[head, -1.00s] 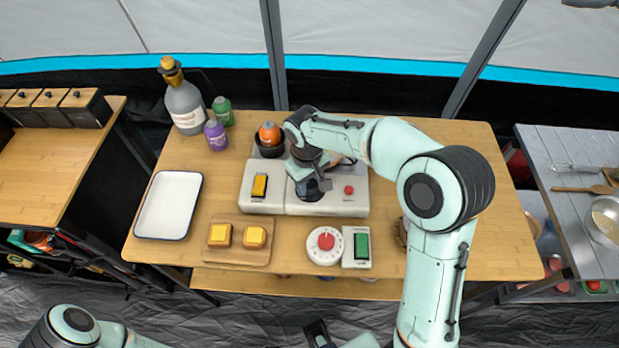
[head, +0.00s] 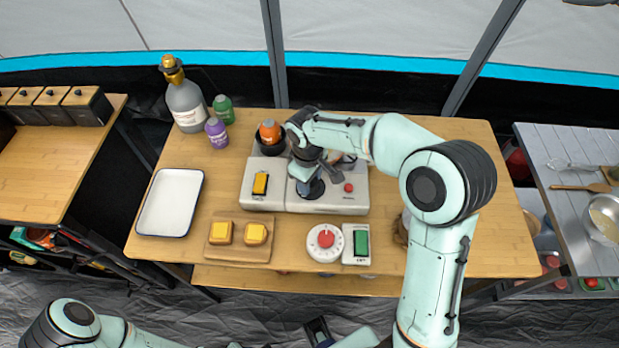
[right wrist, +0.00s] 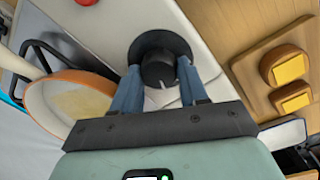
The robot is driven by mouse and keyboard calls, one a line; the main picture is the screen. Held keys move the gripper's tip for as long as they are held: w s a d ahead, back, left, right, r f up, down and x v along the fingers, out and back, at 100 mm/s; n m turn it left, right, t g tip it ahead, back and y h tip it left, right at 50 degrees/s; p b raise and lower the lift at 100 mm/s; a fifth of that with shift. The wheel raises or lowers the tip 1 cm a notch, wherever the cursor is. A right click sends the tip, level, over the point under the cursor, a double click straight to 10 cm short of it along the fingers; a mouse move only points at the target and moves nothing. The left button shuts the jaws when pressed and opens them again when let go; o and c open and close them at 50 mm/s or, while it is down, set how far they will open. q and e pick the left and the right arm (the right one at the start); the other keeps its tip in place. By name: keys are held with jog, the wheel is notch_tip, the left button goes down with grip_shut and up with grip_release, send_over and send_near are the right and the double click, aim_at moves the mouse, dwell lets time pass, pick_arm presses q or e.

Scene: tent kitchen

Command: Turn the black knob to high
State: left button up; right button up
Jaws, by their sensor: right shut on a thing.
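The black knob (head: 311,188) stands on the top of the white stove unit (head: 332,208), between the orange-marked switch and the red button. In the right wrist view the knob (right wrist: 158,68) has a round dark base and a short white mark pointing toward the gripper. My right gripper (right wrist: 157,84) is shut on the knob, one blue finger on each side of it. In the head view the gripper (head: 310,178) reaches down from above and partly hides the knob. My left gripper (head: 319,330) shows only in part at the bottom edge; its jaws are unclear.
An orange pan (right wrist: 68,104) lies close beside the gripper in the right wrist view. A red button (head: 348,188), a yellow switch (head: 260,184), a round timer (head: 326,242) and a green switch (head: 361,243) are near. A white tray (head: 150,219) and bottles stand left.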

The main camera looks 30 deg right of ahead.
jog(key=o, duration=1.1)
jog(key=shift+c, duration=0.2)
pick_arm(q)
jog(key=shift+w+r+p, duration=0.25)
jog(key=shift+r+p, duration=0.2)
jog(key=shift+r, duration=0.05)
jog(key=shift+w+r+p, duration=0.25)
jog(key=shift+r+p, duration=0.15)
jog(key=shift+r, duration=0.05)
pick_arm(e)
notch_tip(320, 180, up, 13)
jog(key=shift+s+a+r, duration=0.2)
jog(key=shift+a, duration=0.1)
pick_arm(q)
jog(key=shift+s, duration=0.1)
